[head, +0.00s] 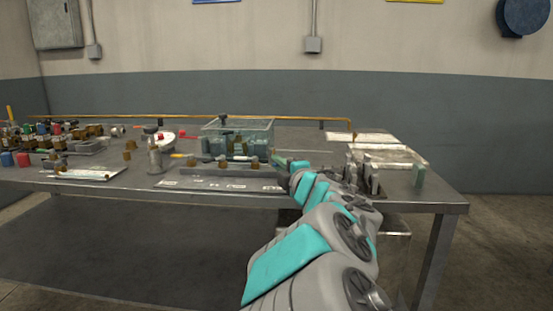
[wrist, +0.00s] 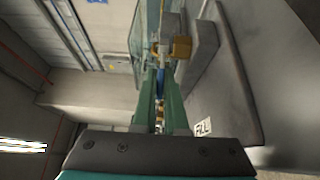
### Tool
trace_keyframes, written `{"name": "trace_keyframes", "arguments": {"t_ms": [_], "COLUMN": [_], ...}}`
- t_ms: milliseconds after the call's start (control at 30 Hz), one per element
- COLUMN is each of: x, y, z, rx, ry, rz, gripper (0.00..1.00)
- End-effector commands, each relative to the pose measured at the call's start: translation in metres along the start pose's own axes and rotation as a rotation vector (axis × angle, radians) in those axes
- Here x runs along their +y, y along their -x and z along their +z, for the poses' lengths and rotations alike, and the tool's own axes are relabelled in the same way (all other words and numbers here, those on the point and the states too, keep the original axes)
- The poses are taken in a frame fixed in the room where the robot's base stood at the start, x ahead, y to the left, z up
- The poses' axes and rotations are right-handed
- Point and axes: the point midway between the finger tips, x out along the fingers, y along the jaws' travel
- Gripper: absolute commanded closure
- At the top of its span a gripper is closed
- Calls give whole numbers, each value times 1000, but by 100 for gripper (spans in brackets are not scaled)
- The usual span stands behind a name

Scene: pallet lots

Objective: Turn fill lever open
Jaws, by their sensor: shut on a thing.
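The fill lever (wrist: 160,84) is a narrow blue handle seen between my fingers in the wrist view. A brass valve body (wrist: 181,47) sits just beyond it, and a white label reading FILL (wrist: 203,127) lies to the right on the grey plate. My gripper (wrist: 161,90) has two green fingers shut on the lever. In the head view my gripper (head: 281,163) is at the right end of the valve row, beside a brass valve (head: 254,162). The lever is mostly hidden by the fingers, so its exact angle is hard to tell.
A clear glass tank (head: 240,132) stands behind the valve row. A yellow-handled valve (head: 178,156) is at the row's left end. Upright metal holders (head: 365,172) stand right of my arm. Several small parts crowd the table's left side. The table's right front corner (head: 440,200) is clear.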

Motion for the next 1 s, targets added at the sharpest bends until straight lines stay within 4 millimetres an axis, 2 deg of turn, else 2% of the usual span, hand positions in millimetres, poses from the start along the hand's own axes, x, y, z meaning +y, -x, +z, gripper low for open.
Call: {"name": "trace_keyframes", "arguments": {"t_ms": [400,867,900,1000], "x": [-1,0,0,0], "y": [5,5,5,5], "z": [4,4,4,4], "rx": [132,141,141,141], "ry": [0,-1,-1,0], "rz": [0,0,0,0], "gripper": [100,100,86,78]}}
